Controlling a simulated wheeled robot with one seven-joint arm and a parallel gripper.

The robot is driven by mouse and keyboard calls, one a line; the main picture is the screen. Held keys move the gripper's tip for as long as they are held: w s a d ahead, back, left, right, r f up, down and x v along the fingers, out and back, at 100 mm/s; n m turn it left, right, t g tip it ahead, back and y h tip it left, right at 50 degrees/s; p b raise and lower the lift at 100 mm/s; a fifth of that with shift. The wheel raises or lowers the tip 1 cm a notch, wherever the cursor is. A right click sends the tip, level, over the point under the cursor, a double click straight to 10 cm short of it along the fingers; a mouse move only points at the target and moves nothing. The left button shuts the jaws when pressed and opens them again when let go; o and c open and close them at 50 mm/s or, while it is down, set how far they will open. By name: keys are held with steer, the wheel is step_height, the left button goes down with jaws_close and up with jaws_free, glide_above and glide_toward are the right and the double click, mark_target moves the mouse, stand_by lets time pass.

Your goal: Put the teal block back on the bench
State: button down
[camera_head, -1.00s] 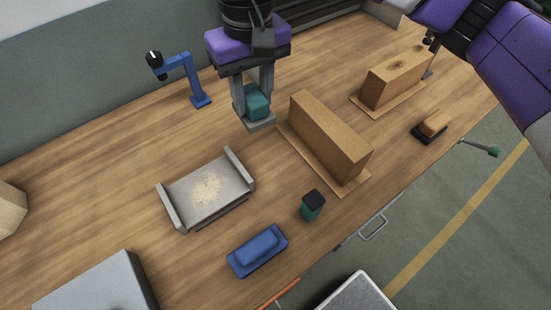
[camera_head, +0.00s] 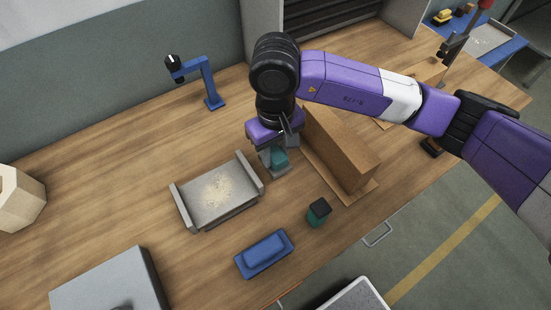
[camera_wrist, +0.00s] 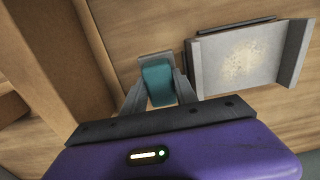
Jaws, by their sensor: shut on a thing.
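The teal block (camera_head: 279,158) is held between the fingers of my gripper (camera_head: 274,164). In the head view it is between the grey metal tray and the brown upright board, partly hidden by the fingers. In the wrist view the teal block (camera_wrist: 158,84) sits between the two grey fingertips of my gripper (camera_wrist: 160,90). The wooden bench (camera_head: 120,150) lies below. I cannot tell whether the block touches the bench top.
A grey tray (camera_head: 217,196) with pale crumbs is just left of my gripper. A brown board (camera_head: 340,150) stands close on its right. A dark-capped green container (camera_head: 318,213) and a blue brush-like block (camera_head: 264,253) are near the front edge. A blue stand (camera_head: 208,82) is behind.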

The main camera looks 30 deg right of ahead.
mark_target(276, 160)
step_height(276, 160, down, 4)
steer(key=shift+r+p, duration=0.2)
steer(key=shift+p, duration=0.1)
steer(key=shift+f, duration=0.4)
steer(key=shift+f, duration=0.15)
steer(key=c, duration=1)
jaws_free()
steer(key=shift+o, duration=0.2)
steer(key=shift+r, duration=0.65)
step_height(276, 160, up, 11)
steer(key=b, duration=0.2)
steer(key=shift+b, duration=0.3)
